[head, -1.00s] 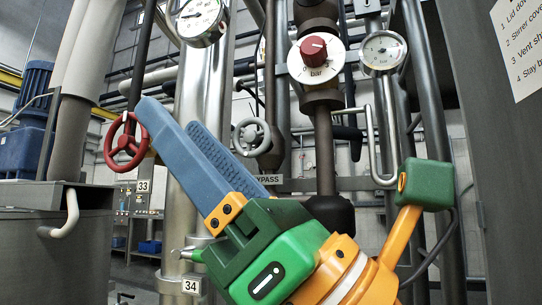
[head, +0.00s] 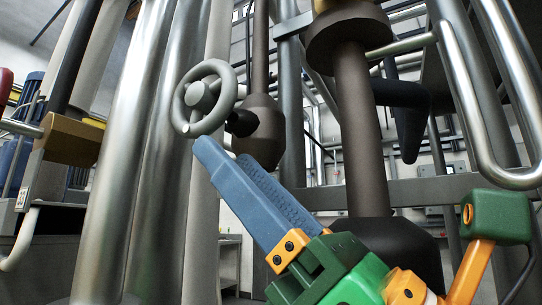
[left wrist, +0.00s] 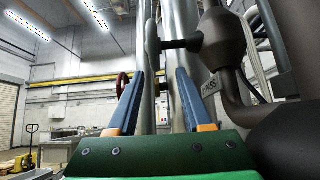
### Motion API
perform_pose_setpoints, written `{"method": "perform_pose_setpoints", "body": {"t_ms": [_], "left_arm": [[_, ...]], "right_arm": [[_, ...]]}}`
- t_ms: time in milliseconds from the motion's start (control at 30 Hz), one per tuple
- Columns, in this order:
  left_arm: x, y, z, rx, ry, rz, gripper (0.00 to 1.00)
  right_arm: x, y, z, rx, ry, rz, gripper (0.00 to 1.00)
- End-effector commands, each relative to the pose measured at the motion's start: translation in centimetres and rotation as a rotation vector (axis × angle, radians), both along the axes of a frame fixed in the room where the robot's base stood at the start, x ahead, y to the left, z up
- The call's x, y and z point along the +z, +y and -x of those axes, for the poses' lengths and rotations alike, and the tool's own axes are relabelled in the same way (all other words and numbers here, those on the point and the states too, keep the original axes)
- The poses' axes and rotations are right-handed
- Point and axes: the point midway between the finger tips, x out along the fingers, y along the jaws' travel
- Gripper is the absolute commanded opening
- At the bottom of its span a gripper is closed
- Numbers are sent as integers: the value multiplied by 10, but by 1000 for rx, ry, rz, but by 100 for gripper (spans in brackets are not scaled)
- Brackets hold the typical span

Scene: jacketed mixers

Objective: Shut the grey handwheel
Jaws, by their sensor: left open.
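The grey handwheel (head: 203,97) is a round rim with a hub, on a stem from a dark brown valve body (head: 262,130). In the left wrist view the grey handwheel (left wrist: 153,46) shows nearly edge-on, ahead of the fingers, with its stem running right to the valve body (left wrist: 224,42). My left gripper (head: 221,150) has blue fingers, apart and empty. In the head view its fingertips lie just below the wheel's lower rim. The left wrist view shows the two fingers (left wrist: 161,74) spread below the wheel; whether they touch it I cannot tell. My right gripper is out of view.
Thick steel pipes (head: 125,150) stand left of the wheel. A brown vertical pipe (head: 362,130) and a bent steel pipe (head: 470,100) stand to the right. A red handwheel (left wrist: 122,83) shows beyond the left finger in the left wrist view.

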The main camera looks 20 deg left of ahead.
Motion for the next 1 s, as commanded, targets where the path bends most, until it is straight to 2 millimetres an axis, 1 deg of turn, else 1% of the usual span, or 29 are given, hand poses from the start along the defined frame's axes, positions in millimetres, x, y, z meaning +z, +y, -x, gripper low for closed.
{"method": "perform_pose_setpoints", "body": {"t_ms": [67,200,333,467,667,700,767,800,833,867,1000], "left_arm": [[7,6,0,0,-1,3,50],[28,27,-2,0,-1,4,50],[44,43,-3,1,0,3,50],[49,49,-4,1,-1,2,50],[49,49,-4,0,0,1,50],[49,49,-4,0,0,1,39],[49,49,-4,0,0,1,23],[49,49,-4,0,0,1,12],[49,49,-4,0,0,1,4],[49,49,-4,0,0,1,0],[49,49,-4,0,0,1,0]], "right_arm": [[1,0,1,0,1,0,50],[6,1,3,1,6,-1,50],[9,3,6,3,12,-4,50],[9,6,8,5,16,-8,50],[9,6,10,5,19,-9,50],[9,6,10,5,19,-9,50],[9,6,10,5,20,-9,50],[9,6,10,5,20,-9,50],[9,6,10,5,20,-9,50],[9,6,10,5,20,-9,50],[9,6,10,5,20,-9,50]]}}
